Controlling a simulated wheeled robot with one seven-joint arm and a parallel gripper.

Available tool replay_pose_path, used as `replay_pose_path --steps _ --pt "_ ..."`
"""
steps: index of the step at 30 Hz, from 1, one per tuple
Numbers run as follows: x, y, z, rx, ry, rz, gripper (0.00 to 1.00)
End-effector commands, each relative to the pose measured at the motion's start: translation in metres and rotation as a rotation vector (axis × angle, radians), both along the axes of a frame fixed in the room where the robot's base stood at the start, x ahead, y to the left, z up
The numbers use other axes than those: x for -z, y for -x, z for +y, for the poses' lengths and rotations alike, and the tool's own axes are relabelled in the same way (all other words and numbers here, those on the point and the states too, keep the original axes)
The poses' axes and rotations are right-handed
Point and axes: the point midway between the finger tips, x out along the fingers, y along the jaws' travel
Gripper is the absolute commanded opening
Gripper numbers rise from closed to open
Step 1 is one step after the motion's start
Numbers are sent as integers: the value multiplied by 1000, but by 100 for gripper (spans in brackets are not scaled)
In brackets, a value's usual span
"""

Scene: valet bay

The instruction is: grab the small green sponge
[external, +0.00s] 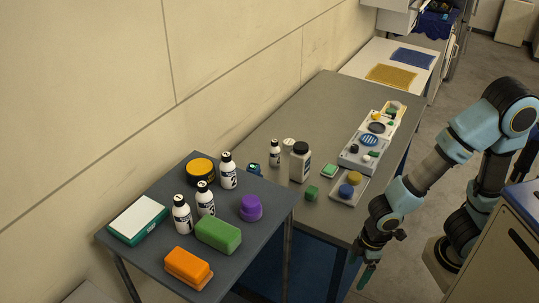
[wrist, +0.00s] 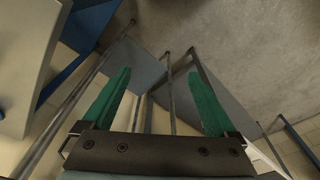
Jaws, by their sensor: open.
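A small green block (external: 311,193), which looks like the small sponge, lies on the long grey table near its front left edge. A flatter small green piece (external: 329,170) lies just behind it, and a larger green block (external: 218,234) sits on the nearer dark table; I cannot tell for sure which is meant. My gripper (external: 368,270) hangs low off the front right of the long table, to the right of and below the small block, apart from it. In the wrist view my gripper (wrist: 160,72) has its teal fingers spread with nothing between them. No sponge shows there.
The dark table (external: 265,228) holds several bottles, an orange block (external: 188,268), a purple item (external: 250,208) and a white-topped box (external: 138,219). On the long table a white bottle (external: 300,162) and a grey tray (external: 343,199) flank the small block. Thin table legs (wrist: 170,100) show in the wrist view.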

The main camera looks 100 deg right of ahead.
Motion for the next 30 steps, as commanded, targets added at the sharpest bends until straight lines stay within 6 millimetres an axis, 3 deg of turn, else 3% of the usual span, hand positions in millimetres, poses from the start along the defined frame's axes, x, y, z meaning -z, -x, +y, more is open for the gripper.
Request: replay_pose_path --steps 2,4,7,12,15,18,21,30 --pt "-4 -16 -28 70 -7 12 92" --pt "-8 -32 -69 160 -15 31 92" --pt "-16 -47 -151 311 -32 61 92" --pt "-26 -29 -288 524 -52 99 92" --pt "-32 -8 -345 603 -57 113 92" --pt "-36 8 -379 646 -60 119 92" --pt "-34 16 -392 662 -63 124 92" --pt "8 16 -393 664 -63 125 92"
